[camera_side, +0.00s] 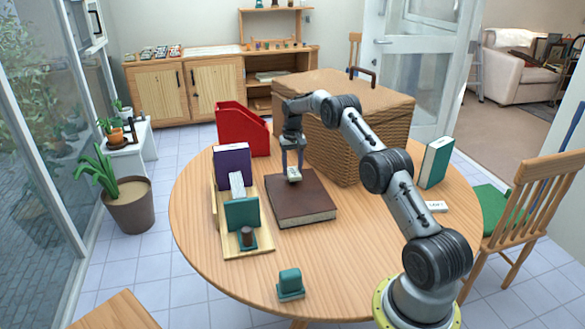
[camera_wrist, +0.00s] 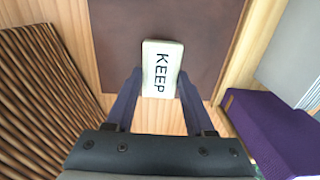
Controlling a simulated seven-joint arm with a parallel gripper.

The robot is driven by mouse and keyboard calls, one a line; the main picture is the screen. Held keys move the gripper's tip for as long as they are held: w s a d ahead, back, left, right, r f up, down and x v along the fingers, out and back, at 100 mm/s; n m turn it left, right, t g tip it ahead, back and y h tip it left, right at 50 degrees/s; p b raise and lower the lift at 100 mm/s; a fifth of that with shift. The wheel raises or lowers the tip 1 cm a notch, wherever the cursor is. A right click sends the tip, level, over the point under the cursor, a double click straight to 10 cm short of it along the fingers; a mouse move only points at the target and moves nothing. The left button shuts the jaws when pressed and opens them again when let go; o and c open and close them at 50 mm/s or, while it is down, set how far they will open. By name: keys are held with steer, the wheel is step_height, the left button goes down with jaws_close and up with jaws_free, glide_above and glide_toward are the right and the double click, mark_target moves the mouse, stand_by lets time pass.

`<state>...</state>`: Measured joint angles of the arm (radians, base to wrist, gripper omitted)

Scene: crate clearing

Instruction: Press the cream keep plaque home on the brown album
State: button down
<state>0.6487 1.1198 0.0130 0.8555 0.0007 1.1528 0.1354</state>
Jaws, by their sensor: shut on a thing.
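The brown album (camera_side: 302,203) lies flat and closed on the round table; its dark cover (camera_wrist: 195,25) fills the top of the wrist view. The two fingers grip the plaque's near end from both sides. In the wrist view the plaque overlaps the cover and the wood beside it. I cannot tell whether it touches the cover.
A large wicker crate (camera_side: 345,100) stands behind the album. A wooden rack (camera_side: 257,244) with a purple book (camera_side: 232,165) and teal book (camera_side: 242,213) stands left. A red file holder (camera_side: 242,128) is behind. A green stamp-like block (camera_side: 290,284) sits at the front. A green book (camera_side: 436,162) stands right.

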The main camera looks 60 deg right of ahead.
steer(key=shift+f, duration=0.6)
steer(key=shift+c, duration=0.9)
jaws_free()
steer(key=shift+r, duration=0.1)
